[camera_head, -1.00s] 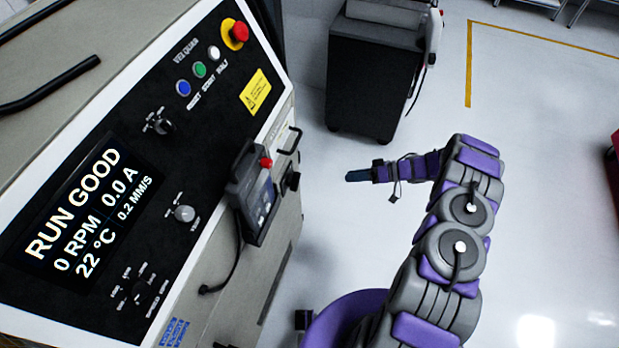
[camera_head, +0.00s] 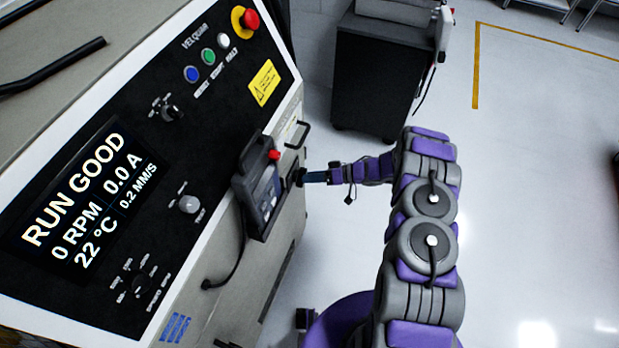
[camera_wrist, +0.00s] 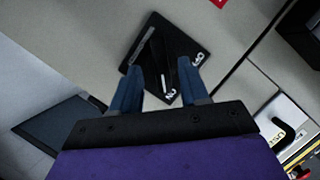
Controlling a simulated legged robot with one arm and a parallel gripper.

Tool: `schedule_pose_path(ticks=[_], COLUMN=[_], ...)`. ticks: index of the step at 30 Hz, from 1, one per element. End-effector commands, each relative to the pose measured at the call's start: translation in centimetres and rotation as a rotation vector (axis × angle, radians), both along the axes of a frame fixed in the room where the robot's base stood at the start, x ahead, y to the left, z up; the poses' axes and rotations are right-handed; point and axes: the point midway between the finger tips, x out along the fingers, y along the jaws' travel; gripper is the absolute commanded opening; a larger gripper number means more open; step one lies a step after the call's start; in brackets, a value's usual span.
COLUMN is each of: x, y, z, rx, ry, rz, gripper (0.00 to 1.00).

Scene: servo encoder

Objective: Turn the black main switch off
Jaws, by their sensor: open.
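The black main switch (camera_wrist: 156,62) sits on a square black plate (camera_wrist: 183,42) marked OFF and ON on the machine's grey side panel. In the wrist view its white line points toward ON. My gripper (camera_wrist: 160,76) is open, with one blue finger on each side of the switch's handle; I cannot tell whether they touch it. In the head view my gripper (camera_head: 306,178) is at the machine's side, and the switch is mostly hidden behind the fingertips and the pendant.
A handheld pendant (camera_head: 262,190) with a red button hangs close left of my gripper. A black handle (camera_head: 299,134) is just above. The control panel's display (camera_head: 85,200) reads RUN GOOD, 0 RPM. A dark cabinet (camera_head: 375,85) stands behind; the floor to the right is clear.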

Motion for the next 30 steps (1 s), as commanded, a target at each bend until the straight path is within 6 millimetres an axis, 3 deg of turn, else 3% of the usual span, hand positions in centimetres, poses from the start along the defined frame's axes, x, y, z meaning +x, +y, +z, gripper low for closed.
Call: schedule_pose_path(ticks=[13,27,30], x=[0.06,0.10,0.12], y=[1.10,1.08,1.07], z=[-0.28,-0.32,-0.34], rx=[0.001,0.001,0.001], ry=[0.001,0.001,0.002], rz=[-0.001,-0.001,-0.001], gripper=[0.45,0.01,0.00])
